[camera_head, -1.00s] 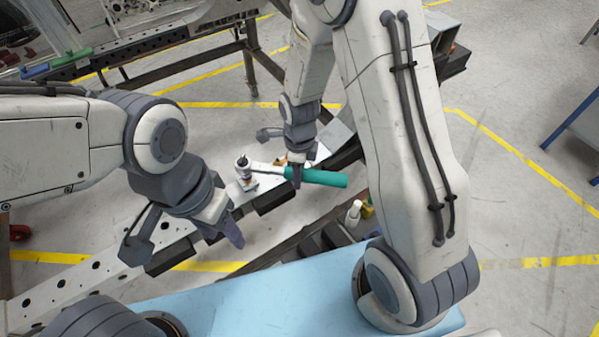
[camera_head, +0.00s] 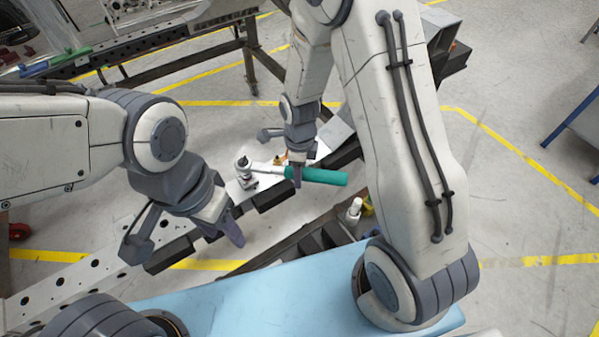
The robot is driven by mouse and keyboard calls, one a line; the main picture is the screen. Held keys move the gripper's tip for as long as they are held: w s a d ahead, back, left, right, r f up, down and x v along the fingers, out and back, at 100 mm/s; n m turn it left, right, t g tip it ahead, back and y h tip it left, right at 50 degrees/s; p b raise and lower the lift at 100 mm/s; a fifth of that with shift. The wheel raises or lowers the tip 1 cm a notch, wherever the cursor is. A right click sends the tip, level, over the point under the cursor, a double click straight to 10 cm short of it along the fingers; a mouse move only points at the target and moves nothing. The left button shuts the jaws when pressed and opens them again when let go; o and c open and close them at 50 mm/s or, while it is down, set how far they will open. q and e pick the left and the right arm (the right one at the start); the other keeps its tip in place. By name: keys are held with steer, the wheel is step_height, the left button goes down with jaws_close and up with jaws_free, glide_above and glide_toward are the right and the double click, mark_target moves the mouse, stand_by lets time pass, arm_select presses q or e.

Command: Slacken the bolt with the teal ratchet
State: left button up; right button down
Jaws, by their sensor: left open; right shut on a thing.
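The teal ratchet (camera_head: 325,177) lies roughly level, its teal handle to the right and its metal head (camera_head: 243,165) to the left. The head sits over a small fitting on the white perforated chassis beam (camera_head: 236,190); the bolt itself is hidden beneath it. My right gripper (camera_head: 297,178) is shut on the ratchet, at the left end of the teal handle. My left gripper (camera_head: 226,235) is open and empty, in front of the beam, below the ratchet head in the picture and apart from it.
A light blue surface (camera_head: 230,302) lies in the foreground. A white bottle (camera_head: 354,210) stands beside a yellow item, right of the beam. Another perforated rail (camera_head: 150,45) with green and blue handled tools (camera_head: 68,58) is at the back left. A blue-framed table (camera_head: 575,118) stands far right.

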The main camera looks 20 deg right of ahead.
steer(key=shift+w, duration=0.25)
steer(key=shift+w+d+n+p, duration=0.3)
steer(key=shift+w+d+n, duration=0.05)
steer(key=shift+w+n, duration=0.5)
steer(key=shift+w, duration=0.1)
steer(key=shift+w+d+f+n+p, duration=0.1)
steer(key=shift+w+d+n+p, duration=0.15)
steer(key=shift+w+n, duration=0.6)
steer(key=shift+w, duration=0.2)
steer(key=shift+w+n+p, duration=0.3)
steer(key=shift+w+n, duration=0.5)
steer(key=shift+w, duration=0.05)
stand_by(0.3)
